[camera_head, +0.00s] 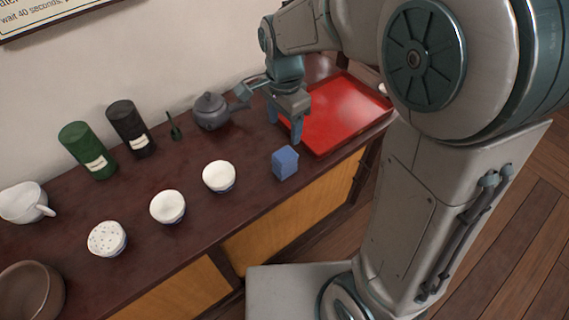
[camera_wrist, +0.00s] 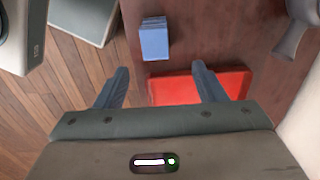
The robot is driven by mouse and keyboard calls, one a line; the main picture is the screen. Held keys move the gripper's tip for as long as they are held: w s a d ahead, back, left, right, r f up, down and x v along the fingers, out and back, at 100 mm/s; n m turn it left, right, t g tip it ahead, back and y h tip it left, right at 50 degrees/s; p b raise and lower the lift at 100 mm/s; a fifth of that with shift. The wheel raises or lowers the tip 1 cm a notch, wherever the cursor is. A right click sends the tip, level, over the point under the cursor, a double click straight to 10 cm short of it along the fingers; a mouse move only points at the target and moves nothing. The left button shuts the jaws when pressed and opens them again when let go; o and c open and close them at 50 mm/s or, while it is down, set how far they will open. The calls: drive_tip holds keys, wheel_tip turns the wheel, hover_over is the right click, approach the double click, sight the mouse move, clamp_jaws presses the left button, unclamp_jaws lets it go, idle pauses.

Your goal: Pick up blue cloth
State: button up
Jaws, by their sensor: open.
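The blue cloth (camera_head: 285,163) is a small blue block-like folded shape on the dark red-brown counter, near its front edge and just in front of the red tray. It also shows in the wrist view (camera_wrist: 154,40), near the top middle, beyond my fingertips. My gripper (camera_head: 285,128) is open and empty, above the counter by the tray's left edge, behind the cloth and apart from it. Both fingers show in the wrist view (camera_wrist: 160,80), with a clear gap between them.
A red tray (camera_head: 335,105) lies right of my gripper. A grey teapot (camera_head: 211,111) stands to the left. White bowls (camera_head: 219,176), a green canister (camera_head: 88,150), a black canister (camera_head: 130,128) and a white pitcher (camera_head: 22,203) stand further left. The counter around the cloth is clear.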

sight(285, 154)
wheel_tip(285, 154, down, 7)
drive_tip(key=shift+b, duration=0.45)
drive_tip(key=shift+s+f+b, duration=0.2)
drive_tip(key=shift+f+b, duration=0.05)
drive_tip(key=shift+f, duration=1.1)
drive_tip(key=shift+s+f+b, duration=0.2)
drive_tip(key=shift+f+b, duration=0.05)
drive_tip(key=shift+f, duration=1.1)
drive_tip(key=shift+c, duration=0.3)
drive_tip(key=c, duration=1)
